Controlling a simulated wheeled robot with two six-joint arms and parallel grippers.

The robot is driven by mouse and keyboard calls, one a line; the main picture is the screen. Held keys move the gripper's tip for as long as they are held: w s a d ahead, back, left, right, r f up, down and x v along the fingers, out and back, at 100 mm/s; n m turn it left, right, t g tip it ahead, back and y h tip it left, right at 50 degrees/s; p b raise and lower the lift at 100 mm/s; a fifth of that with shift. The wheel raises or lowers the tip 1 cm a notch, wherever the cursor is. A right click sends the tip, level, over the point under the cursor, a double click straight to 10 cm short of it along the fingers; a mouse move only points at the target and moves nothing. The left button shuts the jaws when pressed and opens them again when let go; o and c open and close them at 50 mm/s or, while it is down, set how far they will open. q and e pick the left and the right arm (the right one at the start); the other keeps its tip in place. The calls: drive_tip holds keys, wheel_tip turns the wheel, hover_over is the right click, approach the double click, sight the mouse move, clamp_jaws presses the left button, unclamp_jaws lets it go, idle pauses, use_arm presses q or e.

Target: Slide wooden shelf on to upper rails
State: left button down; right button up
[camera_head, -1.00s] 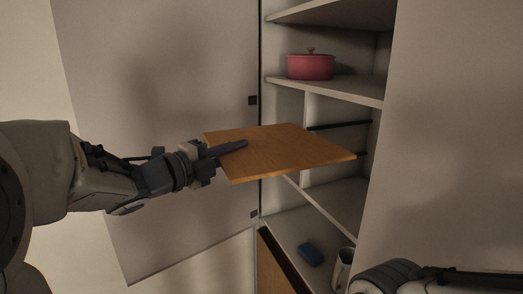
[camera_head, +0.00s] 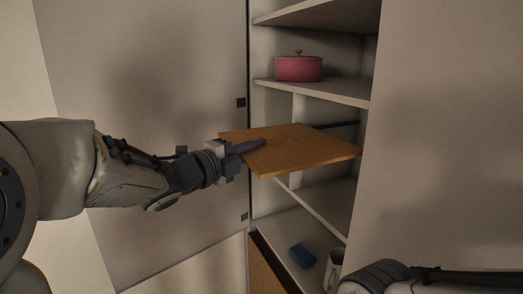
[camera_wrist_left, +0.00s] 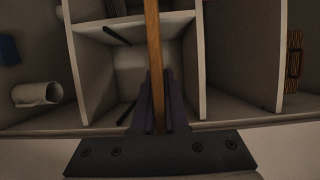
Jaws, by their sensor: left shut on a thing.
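The wooden shelf (camera_head: 295,150) is a flat light-brown board, held roughly level in front of the open cupboard. My left gripper (camera_head: 250,147) is shut on its left edge. In the left wrist view the wooden shelf (camera_wrist_left: 155,65) shows edge-on between the two fingers of my left gripper (camera_wrist_left: 158,105). A dark upper rail (camera_head: 340,125) shows behind the board's far edge; the board hides other rails. In the left wrist view two dark rails (camera_wrist_left: 118,36) show on one side of the board. The head view does not show whether the board touches a rail. My right gripper is not in view.
A red pot (camera_head: 298,68) stands on the fixed shelf (camera_head: 335,91) above the board. Below are another fixed shelf (camera_head: 322,208), a blue object (camera_head: 302,255) and a white mug (camera_head: 333,268). Large pale door panels flank the opening. My right arm shows at the lower right.

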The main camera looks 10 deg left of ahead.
use_arm(q)
approach(326, 135)
drive_tip(key=shift+w+a+f, duration=0.1)
drive_tip(key=shift+w+a, duration=0.5)
drive_tip(key=shift+a, duration=0.15)
drive_tip(key=shift+w+a+f, duration=0.15)
drive_tip(key=shift+w+a, duration=0.5)
drive_tip(key=shift+a, duration=0.15)
drive_tip(key=shift+w+d, duration=0.75)
drive_tip(key=shift+d, duration=0.3)
drive_tip(key=shift+w+d, duration=0.8)
drive_tip(key=shift+d, duration=0.25)
drive_tip(key=shift+w+d+f+b, duration=0.1)
drive_tip(key=shift+w+d+b, duration=0.2)
drive_tip(key=shift+w+d, duration=0.3)
drive_tip(key=shift+w+d+b, duration=0.35)
drive_tip(key=shift+w+d, duration=0.05)
drive_tip(key=shift+d, duration=0.4)
drive_tip(key=shift+w+d+f+b, duration=0.1)
drive_tip(key=shift+w+d+b, duration=0.2)
drive_tip(key=shift+w+d, duration=0.3)
drive_tip(key=shift+w+d+b, duration=0.25)
drive_tip(key=shift+w+d, duration=0.45)
drive_tip(key=shift+d, duration=0.35)
drive_tip(key=shift+w+d+b, duration=0.25)
drive_tip(key=shift+w+d, duration=0.45)
drive_tip(key=shift+d, duration=0.3)
drive_tip(key=shift+r, duration=0.1)
